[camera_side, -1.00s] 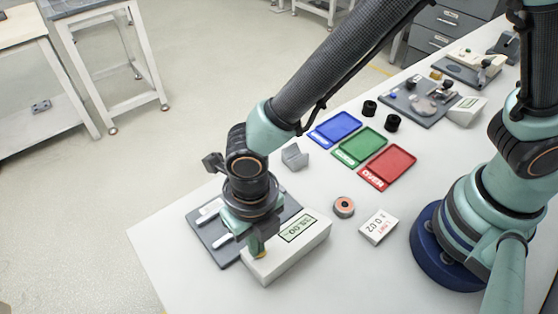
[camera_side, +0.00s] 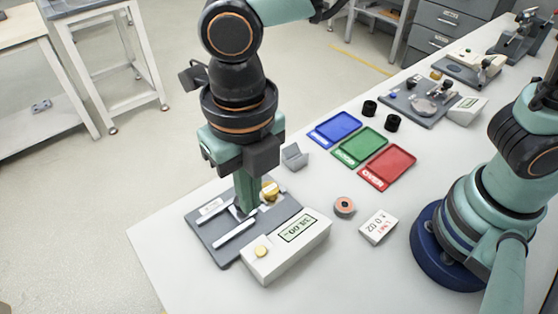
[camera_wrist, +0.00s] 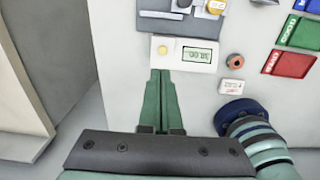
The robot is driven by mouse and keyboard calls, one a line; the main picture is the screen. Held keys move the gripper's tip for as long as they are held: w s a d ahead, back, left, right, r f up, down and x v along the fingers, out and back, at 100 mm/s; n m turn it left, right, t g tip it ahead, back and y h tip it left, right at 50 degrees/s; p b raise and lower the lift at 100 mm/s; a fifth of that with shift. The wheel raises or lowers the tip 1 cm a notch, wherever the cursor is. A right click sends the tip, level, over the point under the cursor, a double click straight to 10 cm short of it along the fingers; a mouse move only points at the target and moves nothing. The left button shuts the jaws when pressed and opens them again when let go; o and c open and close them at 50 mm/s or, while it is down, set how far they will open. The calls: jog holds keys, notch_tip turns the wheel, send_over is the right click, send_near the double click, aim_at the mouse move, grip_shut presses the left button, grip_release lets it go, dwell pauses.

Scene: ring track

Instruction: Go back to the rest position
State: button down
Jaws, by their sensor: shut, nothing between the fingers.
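My gripper (camera_side: 246,205) points down in the side view, above the dark grey plate of the measuring fixture (camera_side: 225,253). Its fingers are together with nothing between them. In the wrist view my gripper (camera_wrist: 160,75) shows as two green fingers side by side, tips near the white readout box (camera_wrist: 198,54). The box also shows in the side view (camera_side: 285,262), with a lit display and a gold button (camera_side: 261,251). A gold knob (camera_side: 269,191) is partly behind the fingers. I cannot tell the exact height of the tips above the fixture.
Blue (camera_side: 334,130), green (camera_side: 359,147) and red (camera_side: 387,167) trays lie to the right. An orange-centred ring (camera_side: 344,207) and a white limit card (camera_side: 378,227) lie nearer. A small grey block (camera_side: 294,157) stands behind the fixture. Another fixture (camera_side: 421,102) is farther back.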

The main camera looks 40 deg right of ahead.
jog(key=shift+w, duration=0.1)
dwell(0.4)
jog(key=w+d+r+m+t+y, duration=0.1)
jog(key=w+d+r+m, duration=0.2)
jog(key=d+m, duration=0.55)
jog(key=w+d+r+m+t, duration=0.2)
jog(key=w+d+m, duration=0.2)
jog(key=d+m, duration=0.5)
jog(key=s+d+r+m+t+h, duration=0.1)
jog(key=d+r+m+t, duration=0.1)
jog(key=d+m, duration=1.1)
jog(key=m, duration=0.5)
jog(key=shift+s, duration=0.25)
jog(key=c, duration=1.5)
grip_release()
jog(key=shift+a+m, duration=0.1)
jog(key=shift+m, duration=0.15)
jog(key=shift+c, duration=0.2)
